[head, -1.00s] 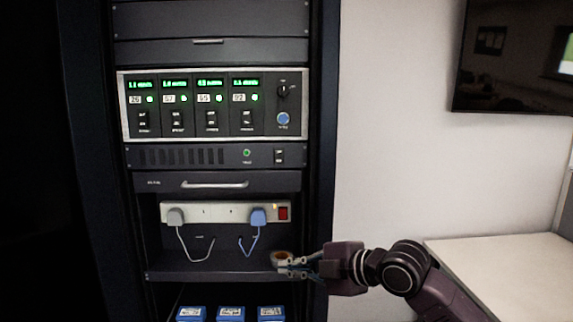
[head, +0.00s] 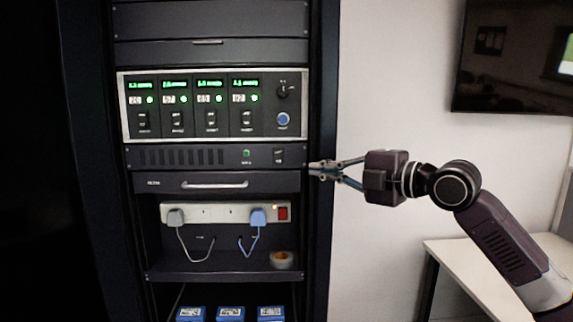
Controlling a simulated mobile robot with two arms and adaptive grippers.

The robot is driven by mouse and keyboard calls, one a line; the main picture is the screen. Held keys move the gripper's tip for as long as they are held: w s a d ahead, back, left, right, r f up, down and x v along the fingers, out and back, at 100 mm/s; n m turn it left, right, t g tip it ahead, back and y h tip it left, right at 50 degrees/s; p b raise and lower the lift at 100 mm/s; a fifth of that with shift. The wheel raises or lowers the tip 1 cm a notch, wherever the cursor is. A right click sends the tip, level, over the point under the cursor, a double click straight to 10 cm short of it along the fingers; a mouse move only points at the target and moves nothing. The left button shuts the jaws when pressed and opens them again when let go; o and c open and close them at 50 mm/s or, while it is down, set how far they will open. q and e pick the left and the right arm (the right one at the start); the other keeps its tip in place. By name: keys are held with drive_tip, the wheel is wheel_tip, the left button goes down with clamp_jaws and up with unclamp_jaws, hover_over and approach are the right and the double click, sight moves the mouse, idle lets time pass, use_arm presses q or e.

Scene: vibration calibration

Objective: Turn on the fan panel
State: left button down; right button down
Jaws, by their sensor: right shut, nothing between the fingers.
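The fan panel (head: 205,157) is a dark strip in the rack with vent slots on its left, a lit green indicator (head: 246,153) and a small dark switch (head: 279,155) near its right end. It sits just below the silver-framed meter unit. My right gripper (head: 314,169) is shut and empty. Its fingertips point left at the rack's right post, right of the switch and slightly lower, apart from the switch in the picture. My left gripper is not in view.
The meter unit (head: 212,105) has lit green displays and a blue button. Below are a drawer with a handle (head: 215,184), a power strip (head: 218,213) with two plugs, and a tape roll (head: 282,260) on the shelf. A pale table (head: 500,255) stands right.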

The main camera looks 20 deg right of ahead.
drive_tip(key=p, duration=0.3)
approach(276, 163)
drive_tip(key=w+a, duration=0.1)
drive_tip(key=a, duration=0.3)
drive_tip(key=w, duration=0.1)
drive_tip(key=w+p, duration=0.1)
drive_tip(key=w, duration=0.1)
drive_tip(key=shift+d, duration=0.25)
drive_tip(key=shift+w+d+f, duration=0.2)
drive_tip(key=shift+w, duration=0.35)
drive_tip(key=shift+w+d+f, duration=0.1)
drive_tip(key=shift+w, duration=0.15)
